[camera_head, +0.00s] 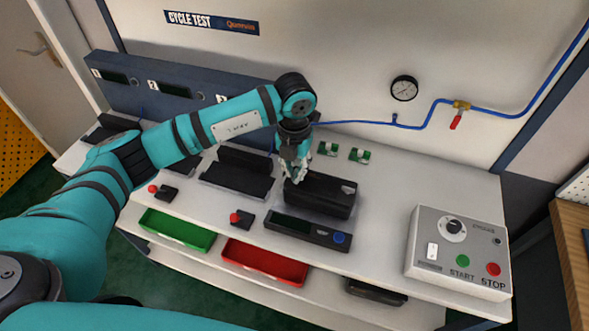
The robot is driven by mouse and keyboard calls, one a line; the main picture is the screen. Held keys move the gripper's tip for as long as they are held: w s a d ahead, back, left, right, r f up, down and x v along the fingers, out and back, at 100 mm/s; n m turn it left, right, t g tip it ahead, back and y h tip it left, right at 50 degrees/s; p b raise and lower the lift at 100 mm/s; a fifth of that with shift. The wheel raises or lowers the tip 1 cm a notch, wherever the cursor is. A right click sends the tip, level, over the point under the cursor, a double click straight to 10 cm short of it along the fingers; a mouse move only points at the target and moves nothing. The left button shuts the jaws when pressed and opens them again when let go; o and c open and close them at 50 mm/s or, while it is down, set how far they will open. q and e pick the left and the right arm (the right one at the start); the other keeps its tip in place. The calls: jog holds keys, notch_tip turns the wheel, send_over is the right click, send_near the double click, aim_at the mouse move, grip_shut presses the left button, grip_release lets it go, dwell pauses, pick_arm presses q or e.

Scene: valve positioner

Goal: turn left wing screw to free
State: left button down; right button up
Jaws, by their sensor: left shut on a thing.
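A black box-shaped unit (325,197), which looks like the valve positioner, sits on the white bench in front of the wall. My left gripper (295,177) reaches down from above to the unit's upper left end. Its fingers are close together at that end, shut on a small part there that fits the left wing screw. The fingers hide the screw, so its angle cannot be seen. A small light mark shows near the unit's right end. My right gripper is out of view.
A black display module (308,232) lies in front of the unit. An empty black cradle (237,178) is to its left. The control box (459,252) stands at right. Green (177,229) and red (265,262) bins sit below the front edge. A blue air line (437,110) runs behind.

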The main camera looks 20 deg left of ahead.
aim_at(294, 173)
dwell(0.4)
pick_arm(q)
jog(key=c, duration=1.5)
grip_release()
jog(key=shift+r, duration=0.15)
notch_tip(294, 173, up, 12)
jog(key=shift+f, duration=0.1)
